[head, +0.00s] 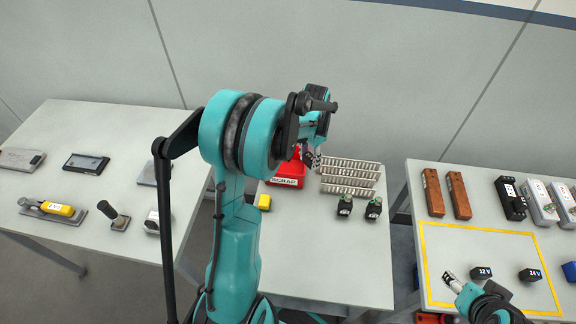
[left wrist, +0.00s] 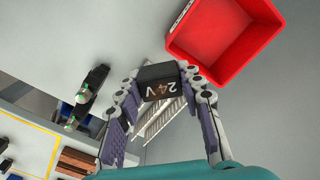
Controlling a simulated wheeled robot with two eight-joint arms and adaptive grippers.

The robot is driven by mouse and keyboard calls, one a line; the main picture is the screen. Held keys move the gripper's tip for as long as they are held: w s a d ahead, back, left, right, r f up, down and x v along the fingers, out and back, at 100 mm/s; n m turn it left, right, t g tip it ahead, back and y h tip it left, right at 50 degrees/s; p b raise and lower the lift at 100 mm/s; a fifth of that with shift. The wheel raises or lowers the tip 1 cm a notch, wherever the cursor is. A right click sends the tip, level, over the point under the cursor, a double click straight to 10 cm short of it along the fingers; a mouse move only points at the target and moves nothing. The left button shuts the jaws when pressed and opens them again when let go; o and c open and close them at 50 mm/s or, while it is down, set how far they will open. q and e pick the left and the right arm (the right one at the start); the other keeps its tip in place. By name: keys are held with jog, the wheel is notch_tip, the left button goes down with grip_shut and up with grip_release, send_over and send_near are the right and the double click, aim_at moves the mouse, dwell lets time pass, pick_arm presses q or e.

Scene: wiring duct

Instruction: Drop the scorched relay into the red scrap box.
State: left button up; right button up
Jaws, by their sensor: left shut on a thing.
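The red scrap box (head: 286,174) stands on the middle table, partly hidden behind my left arm. It also shows in the left wrist view (left wrist: 225,40), empty, at the upper right. My left gripper (left wrist: 160,82) is shut on a black relay (left wrist: 158,72) marked 24V, with a brownish patch on its face. The relay is held beside the box in that view, not over its opening. In the head view my left gripper (head: 311,157) is near the box, and the relay is hard to make out. My right gripper (head: 452,280) is over the right table, its fingers unclear.
White slotted ducts (head: 350,176) stand right of the box. Two black parts with green tops (head: 359,207) and a yellow block (head: 264,202) are in front. The right table holds 12V (head: 481,272) and 24V (head: 530,275) relays inside a yellow outline.

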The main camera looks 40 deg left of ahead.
pick_arm(q)
jog(key=a+f+m, duration=0.2)
jog(key=a, duration=0.9)
notch_tip(320, 180, down, 6)
jog(key=b, duration=0.3)
jog(key=shift+a+b, duration=0.15)
jog(key=shift+b, duration=0.15)
jog(key=shift+r, duration=0.1)
jog(key=o, duration=1.2)
jog(key=shift+o, duration=0.2)
notch_tip(320, 180, up, 12)
